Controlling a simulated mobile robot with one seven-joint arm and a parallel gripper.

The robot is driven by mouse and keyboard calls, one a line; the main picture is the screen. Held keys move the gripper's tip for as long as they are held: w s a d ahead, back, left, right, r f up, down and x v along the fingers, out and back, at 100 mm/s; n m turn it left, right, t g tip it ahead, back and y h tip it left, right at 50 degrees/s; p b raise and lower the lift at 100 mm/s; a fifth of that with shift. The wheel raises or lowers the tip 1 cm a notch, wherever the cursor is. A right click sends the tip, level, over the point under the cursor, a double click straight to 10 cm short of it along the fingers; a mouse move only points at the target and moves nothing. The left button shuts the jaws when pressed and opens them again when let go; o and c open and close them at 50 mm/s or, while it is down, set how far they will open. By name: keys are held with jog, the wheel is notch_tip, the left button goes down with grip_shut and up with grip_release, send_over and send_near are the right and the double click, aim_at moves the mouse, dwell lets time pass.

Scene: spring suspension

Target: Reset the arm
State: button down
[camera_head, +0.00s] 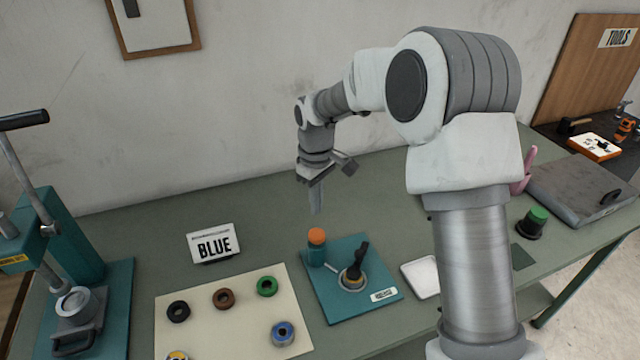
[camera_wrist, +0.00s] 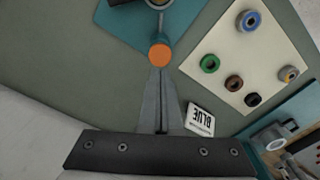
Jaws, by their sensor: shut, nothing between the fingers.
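My gripper (camera_head: 316,208) hangs from my arm above the back of the green table, pointing down behind the teal base plate. In the wrist view my gripper (camera_wrist: 160,128) shows its two long grey fingers together, with nothing between them. The fingertips appear near an orange-topped cylinder (camera_head: 317,237) in the wrist view, but in the head view they are above and behind it. My arm reaches back and left from the silver column in the head view.
A teal plate (camera_head: 385,310) carries the cylinder and a black-handled part (camera_head: 355,262). A BLUE sign (camera_head: 213,243) stands left of it. A cream mat (camera_head: 235,340) holds several coloured rings. A teal lever press (camera_head: 70,235) is at left. A white tray (camera_head: 420,277) lies right of the plate.

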jog(key=s+d+r+m+t, duration=0.1)
jog(key=s+d+r+m, duration=0.2)
jog(key=s+d+r, duration=0.4)
jog(key=s+d+r+m+t, duration=0.2)
jog(key=s+d+r, duration=0.25)
jog(key=r, duration=0.45)
jog(key=s+d+r+m+t, duration=0.1)
jog(key=s+d+m, duration=0.1)
jog(key=s, duration=0.6)
jog(key=s+d+m+t, duration=0.1)
jog(key=s+d+m, duration=0.2)
jog(key=s, duration=0.5)
jog(key=shift+s+d+r+m+t, duration=0.2)
jog(key=shift+d+r+m+t, duration=0.1)
jog(key=shift+d+r, duration=0.1)
jog(key=shift+w, duration=0.1)
dwell(0.4)
